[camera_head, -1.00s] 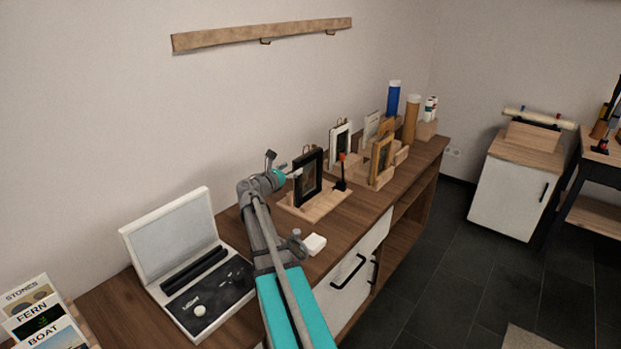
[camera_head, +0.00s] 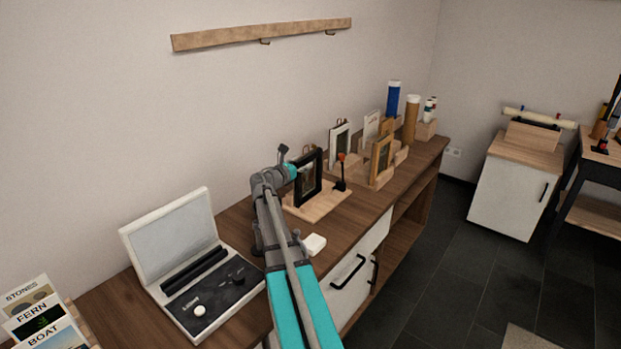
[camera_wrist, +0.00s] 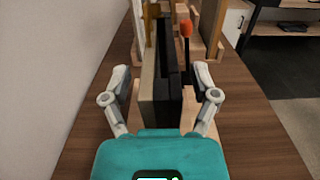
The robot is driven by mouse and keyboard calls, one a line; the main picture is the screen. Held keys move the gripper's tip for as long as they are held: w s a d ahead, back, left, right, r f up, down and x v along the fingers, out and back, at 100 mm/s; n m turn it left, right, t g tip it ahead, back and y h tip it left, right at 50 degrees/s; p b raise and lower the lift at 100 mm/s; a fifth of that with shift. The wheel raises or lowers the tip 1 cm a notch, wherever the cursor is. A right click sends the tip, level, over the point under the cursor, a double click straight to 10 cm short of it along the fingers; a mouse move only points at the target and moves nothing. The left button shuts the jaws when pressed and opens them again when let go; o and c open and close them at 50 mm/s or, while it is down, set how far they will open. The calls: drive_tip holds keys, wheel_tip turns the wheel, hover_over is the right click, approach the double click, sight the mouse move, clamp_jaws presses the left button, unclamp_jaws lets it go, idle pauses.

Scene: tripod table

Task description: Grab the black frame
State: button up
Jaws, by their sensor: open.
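The black frame (camera_head: 308,178) stands upright on a light wooden base (camera_head: 330,205) on the long counter. It shows edge-on in the wrist view (camera_wrist: 172,88), with a black side and a paler side. My gripper (camera_wrist: 161,71) is open, with one finger on each side of the frame and a visible gap on both sides. In the head view my gripper (camera_head: 292,171) is at the frame's left edge, and its fingertips are hard to make out.
A small stand with an orange top (camera_head: 341,172) is right of the frame. Farther back are a white frame (camera_head: 340,145), a wooden frame (camera_head: 381,158) and tubes (camera_head: 393,98). A laptop-like device (camera_head: 190,265) and a white block (camera_head: 315,244) are nearer. The wall is close on the left.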

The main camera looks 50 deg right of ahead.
drive_tip(key=shift+d, duration=0.6)
clamp_jaws()
idle(0.3)
